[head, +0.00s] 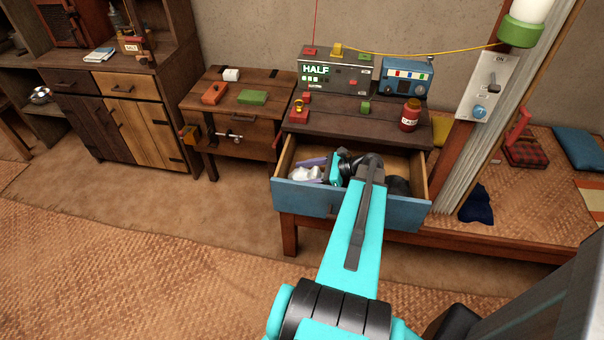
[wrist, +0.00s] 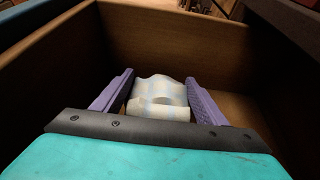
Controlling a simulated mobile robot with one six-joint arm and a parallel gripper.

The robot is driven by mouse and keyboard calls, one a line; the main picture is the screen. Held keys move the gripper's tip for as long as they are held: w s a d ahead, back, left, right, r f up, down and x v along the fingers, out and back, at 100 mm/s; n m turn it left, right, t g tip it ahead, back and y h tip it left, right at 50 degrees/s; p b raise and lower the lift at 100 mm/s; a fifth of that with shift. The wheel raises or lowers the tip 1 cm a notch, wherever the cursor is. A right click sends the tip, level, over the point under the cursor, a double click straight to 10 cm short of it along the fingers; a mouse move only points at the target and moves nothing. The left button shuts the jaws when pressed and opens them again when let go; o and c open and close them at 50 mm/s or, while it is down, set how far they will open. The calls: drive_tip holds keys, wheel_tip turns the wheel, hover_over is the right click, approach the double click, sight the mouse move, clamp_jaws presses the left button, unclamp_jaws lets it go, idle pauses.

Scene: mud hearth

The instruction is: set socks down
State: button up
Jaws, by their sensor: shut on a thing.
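The socks (wrist: 158,98) are a pale white bundle with faint bluish and yellowish bands. They sit between the two purple fingers of my gripper (wrist: 158,102), which is shut on them. In the head view the socks (head: 304,174) show as a white lump at the left inside the open blue-fronted drawer (head: 300,196). My gripper (head: 310,168) reaches down into that drawer from the right. In the wrist view the drawer's brown walls (wrist: 190,40) rise around the socks. I cannot tell whether the socks touch the drawer floor.
The desk top (head: 345,113) above the drawer bears a grey box marked HALF (head: 335,72), a blue panel box (head: 407,75) and a red jar (head: 410,115). Something dark (head: 398,185) lies in the drawer's right part. A low wooden table (head: 240,110) stands to the left.

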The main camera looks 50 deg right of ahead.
drive_tip(key=o, duration=1.2)
drive_tip(key=shift+r, duration=0.15)
drive_tip(key=shift+s+r, duration=0.1)
drive_tip(key=shift+r, duration=0.45)
drive_tip(key=b+v, duration=0.2)
drive_tip(key=v, duration=0.8)
drive_tip(key=shift+s+d, duration=0.2)
drive_tip(key=shift+s+d+r, duration=0.25)
drive_tip(key=shift+s+d, duration=0.05)
drive_tip(key=shift+s, duration=0.25)
drive_tip(key=shift+r, duration=0.15)
